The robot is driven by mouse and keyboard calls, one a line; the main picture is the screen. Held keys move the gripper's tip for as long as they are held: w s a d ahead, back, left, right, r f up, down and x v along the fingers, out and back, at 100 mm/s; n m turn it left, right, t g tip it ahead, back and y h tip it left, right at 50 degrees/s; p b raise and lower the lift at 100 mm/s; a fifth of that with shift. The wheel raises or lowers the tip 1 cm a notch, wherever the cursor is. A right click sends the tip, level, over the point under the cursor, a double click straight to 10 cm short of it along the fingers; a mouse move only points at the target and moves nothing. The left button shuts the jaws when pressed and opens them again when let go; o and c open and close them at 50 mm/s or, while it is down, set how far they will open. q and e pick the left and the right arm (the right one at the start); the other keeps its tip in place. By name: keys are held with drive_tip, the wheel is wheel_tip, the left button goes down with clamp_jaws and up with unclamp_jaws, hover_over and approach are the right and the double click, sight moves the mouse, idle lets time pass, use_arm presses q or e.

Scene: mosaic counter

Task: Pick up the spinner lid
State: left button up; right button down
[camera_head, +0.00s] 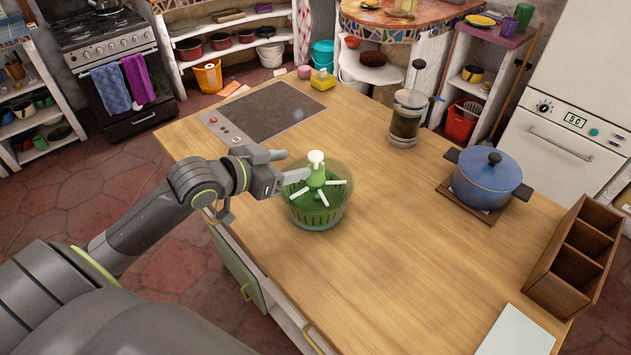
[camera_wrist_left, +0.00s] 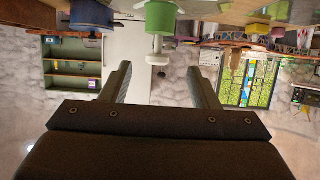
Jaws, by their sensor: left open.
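The salad spinner (camera_head: 316,212) stands on the wooden counter, with a green bowl part. Its lid (camera_head: 334,189) sits on top, see-through with a green centre, white arms and a white knob (camera_head: 316,156). My left gripper (camera_head: 294,166) is open and level, just left of the knob. In the left wrist view, which is upside down, the knob (camera_wrist_left: 157,59) and green centre (camera_wrist_left: 160,18) show between and beyond the open fingers (camera_wrist_left: 158,78). I see no contact with the knob. My right gripper is not in view.
A dark cooktop (camera_head: 262,112) lies behind the spinner. A French press (camera_head: 407,117) and a blue pot (camera_head: 486,179) stand to the right. A wooden divided box (camera_head: 552,285) is at the right edge. The counter in front and right of the spinner is clear.

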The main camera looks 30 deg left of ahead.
sight(310, 159)
use_arm(q)
drive_tip(key=shift+x, duration=1.25)
drive_tip(key=shift+w+d+p, duration=0.2)
drive_tip(key=shift+w+p, duration=0.15)
drive_tip(key=p+x, duration=0.1)
drive_tip(key=x, duration=0.2)
drive_tip(key=shift+w+d, duration=0.3)
drive_tip(key=shift+w, duration=0.05)
drive_tip(key=shift+w+f, duration=0.2)
drive_tip(key=shift+w, duration=0.05)
clamp_jaws()
